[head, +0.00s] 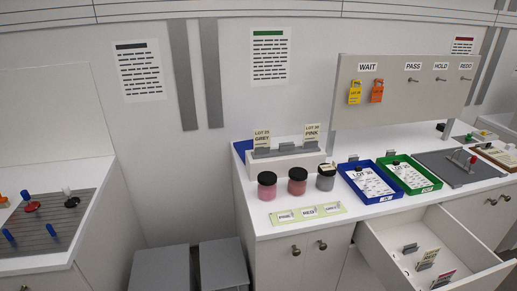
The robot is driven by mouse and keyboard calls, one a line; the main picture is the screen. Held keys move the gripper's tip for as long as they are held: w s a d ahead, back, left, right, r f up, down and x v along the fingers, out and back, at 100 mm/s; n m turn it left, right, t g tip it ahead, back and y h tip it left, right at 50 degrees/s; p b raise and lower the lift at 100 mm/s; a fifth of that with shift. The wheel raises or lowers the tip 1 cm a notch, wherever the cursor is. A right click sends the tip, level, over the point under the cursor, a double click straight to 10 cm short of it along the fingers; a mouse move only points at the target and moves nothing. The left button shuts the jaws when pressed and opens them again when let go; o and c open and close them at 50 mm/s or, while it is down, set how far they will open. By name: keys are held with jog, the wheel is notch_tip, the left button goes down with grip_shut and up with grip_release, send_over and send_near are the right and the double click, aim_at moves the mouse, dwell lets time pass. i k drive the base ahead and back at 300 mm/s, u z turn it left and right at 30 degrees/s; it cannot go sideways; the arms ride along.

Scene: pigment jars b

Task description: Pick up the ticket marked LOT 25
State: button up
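Several paper tickets are in the head view, and their small print is hard to read. Two cream cards, a GREY one (262,138) and a PINK one (311,134), stand in holders on a white ledge; their lot numbers are unclear. A yellow tag (354,92) and an orange tag (377,91) hang under WAIT on the board. A cream card (428,259) and a red-marked card (443,279) stand in the open drawer (472,246). I cannot tell which ticket reads LOT 25. My gripper is not in view.
Three jars (297,181) with dark lids stand on the counter behind a green label strip (308,211). A blue tray (347,176) and a green tray (436,184) hold paper sheets. The open drawer juts out in front. Grey boxes (222,266) stand between the counters.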

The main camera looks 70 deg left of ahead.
aim_at(262, 137)
jog(key=k, duration=1.1)
jog(key=u, duration=2.05)
jog(key=i, duration=1.05)
jog(key=z, duration=0.15)
